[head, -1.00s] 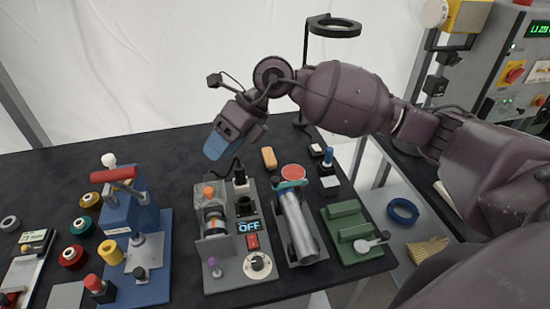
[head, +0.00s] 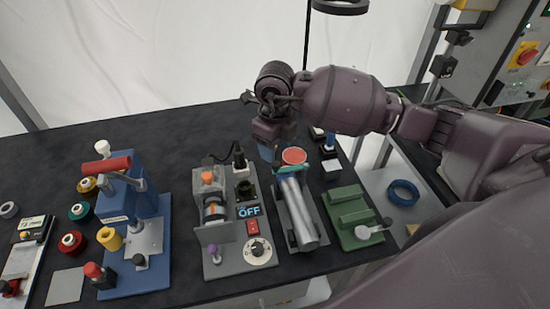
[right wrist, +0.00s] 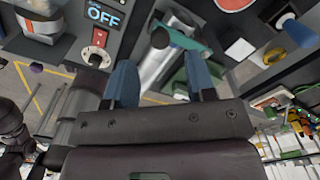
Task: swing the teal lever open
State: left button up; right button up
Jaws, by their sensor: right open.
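The teal lever (head: 293,169) lies across the upper end of a silver cylinder (head: 300,212) on a dark grey base. In the right wrist view the lever (right wrist: 188,40) shows just beyond my fingertips, with its darker pivot end to the left. My right gripper (head: 267,154) points down, above and slightly left of the lever's far end. Its two blue fingers (right wrist: 161,78) are spread apart with nothing between them. I see no contact with the lever. My left gripper is not in view.
Left of the cylinder stands a grey panel with an OFF display (head: 249,211) and a knob. A green block fixture (head: 347,212) stands to its right. A red disc (head: 294,155) sits just behind the lever. The blue press (head: 127,203) is farther left. The back left table is clear.

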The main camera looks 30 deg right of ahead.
jog(key=shift+f, duration=2.55)
grip_shut()
